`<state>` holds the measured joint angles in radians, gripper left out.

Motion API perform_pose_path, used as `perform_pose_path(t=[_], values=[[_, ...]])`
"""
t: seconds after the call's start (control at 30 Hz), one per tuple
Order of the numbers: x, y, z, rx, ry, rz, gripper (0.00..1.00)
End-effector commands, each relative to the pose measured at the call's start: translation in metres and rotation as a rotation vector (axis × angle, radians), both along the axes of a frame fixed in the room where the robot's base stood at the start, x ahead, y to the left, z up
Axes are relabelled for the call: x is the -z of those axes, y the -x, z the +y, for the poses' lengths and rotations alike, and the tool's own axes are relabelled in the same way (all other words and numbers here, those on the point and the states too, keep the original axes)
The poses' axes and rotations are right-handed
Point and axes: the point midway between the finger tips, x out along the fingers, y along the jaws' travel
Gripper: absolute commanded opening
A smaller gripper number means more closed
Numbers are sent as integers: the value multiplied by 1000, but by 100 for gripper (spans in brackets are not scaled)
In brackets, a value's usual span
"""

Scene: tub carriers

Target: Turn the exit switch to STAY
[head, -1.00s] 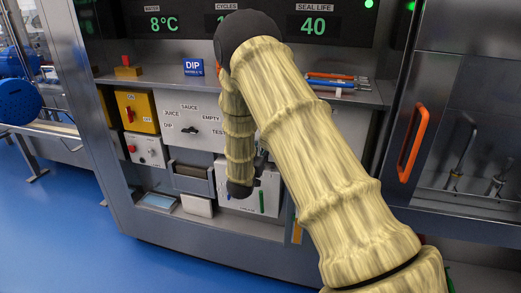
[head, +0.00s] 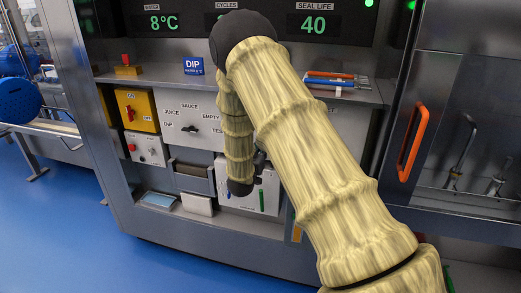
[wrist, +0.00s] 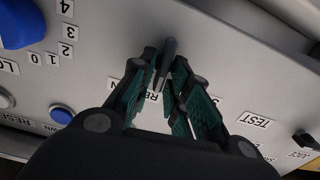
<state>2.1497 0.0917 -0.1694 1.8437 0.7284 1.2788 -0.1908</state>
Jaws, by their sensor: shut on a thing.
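In the wrist view, my gripper (wrist: 165,82) is shut on a slim dark switch knob (wrist: 168,47) on a pale panel (wrist: 110,40). The knob stands up between the green-padded fingertips, and its tip shows beyond them. I take it for the exit switch, but its labels are partly covered by the fingers; only letters such as "RE" and "N" show, and I cannot read STAY.
In the wrist view, a blue dial (wrist: 18,24) with numbers, a blue button (wrist: 62,114) and another black knob (wrist: 305,139) are nearby. The head view shows a selector (head: 190,128), a yellow switch box (head: 140,121), a shelf with tools (head: 330,80) and an orange door handle (head: 413,143).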

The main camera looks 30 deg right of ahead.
Motion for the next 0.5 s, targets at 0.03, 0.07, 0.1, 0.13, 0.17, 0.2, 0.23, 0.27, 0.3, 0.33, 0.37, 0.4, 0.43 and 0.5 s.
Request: perform_pose_path(t=[0.03, 0.07, 0.1, 0.13, 0.17, 0.2, 0.23, 0.27, 0.3, 0.33, 0.37, 0.4, 0.43, 0.5], values=[[-1, 0, 1, 0, 18, 18, 0], [-1, -1, 1, 0, 29, 31, 0], [-1, -1, 1, 0, 46, 50, 0], [-1, -1, 1, -1, 59, 66, 0], [-1, -2, 2, -1, 74, 83, 0], [-1, -2, 2, -2, 94, 108, 0], [-1, -2, 3, -2, 112, 127, 0], [-1, -3, 3, -1, 129, 147, 0], [0, -3, 3, -1, 153, 175, 0], [0, -3, 4, -2, 170, 197, 0], [0, -4, 4, -1, 190, 218, 0], [0, -4, 4, -2, 214, 247, 0], [0, -5, 5, -3, 233, 267, 0], [0, -5, 5, -2, 276, 319, 0]])
